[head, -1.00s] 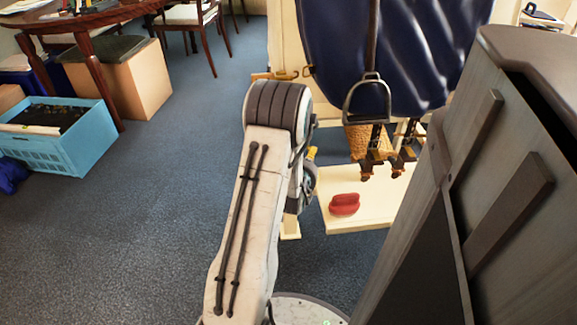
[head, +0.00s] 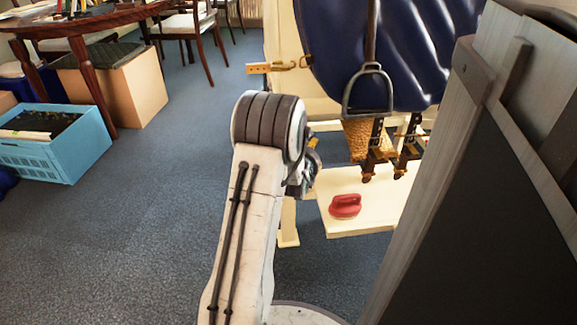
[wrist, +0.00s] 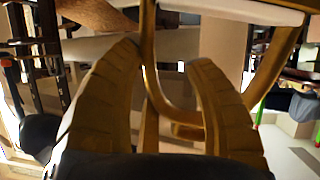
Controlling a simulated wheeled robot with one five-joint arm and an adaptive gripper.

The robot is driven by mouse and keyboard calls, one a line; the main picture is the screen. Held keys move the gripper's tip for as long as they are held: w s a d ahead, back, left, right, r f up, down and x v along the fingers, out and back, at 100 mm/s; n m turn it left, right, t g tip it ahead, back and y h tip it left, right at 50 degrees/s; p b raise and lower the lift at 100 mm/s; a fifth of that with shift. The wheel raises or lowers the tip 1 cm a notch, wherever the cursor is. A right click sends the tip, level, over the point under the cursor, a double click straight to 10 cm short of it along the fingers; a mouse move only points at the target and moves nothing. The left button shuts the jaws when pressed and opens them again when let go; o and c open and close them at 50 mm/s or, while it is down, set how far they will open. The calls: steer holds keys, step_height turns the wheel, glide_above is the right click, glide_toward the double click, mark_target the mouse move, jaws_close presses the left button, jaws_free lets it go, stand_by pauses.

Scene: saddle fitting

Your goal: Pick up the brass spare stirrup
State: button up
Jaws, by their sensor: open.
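In the wrist view a brass stirrup (wrist: 147,45) shows as a curved gold frame with a pale bar across its top. Its curve runs between and behind the ribbed fingers of my gripper (wrist: 165,70). The fingers stand apart, one on either side of part of the frame. I cannot tell whether either touches it. In the head view my arm hides most of the gripper; only a small yellow-brown part (head: 313,145) shows beside the elbow. The brass stirrup cannot be made out there.
A steel stirrup (head: 347,95) hangs before a blue padded panel (head: 425,50). Dark straps hang beside it. A red handled object (head: 345,206) lies on a cream board (head: 375,215). A grey cabinet (head: 500,200) stands close at right. Blue carpet is clear at left, before a blue crate (head: 60,155).

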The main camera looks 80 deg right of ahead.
steer(key=shift+o, duration=0.4)
jaws_close()
stand_by(0.4)
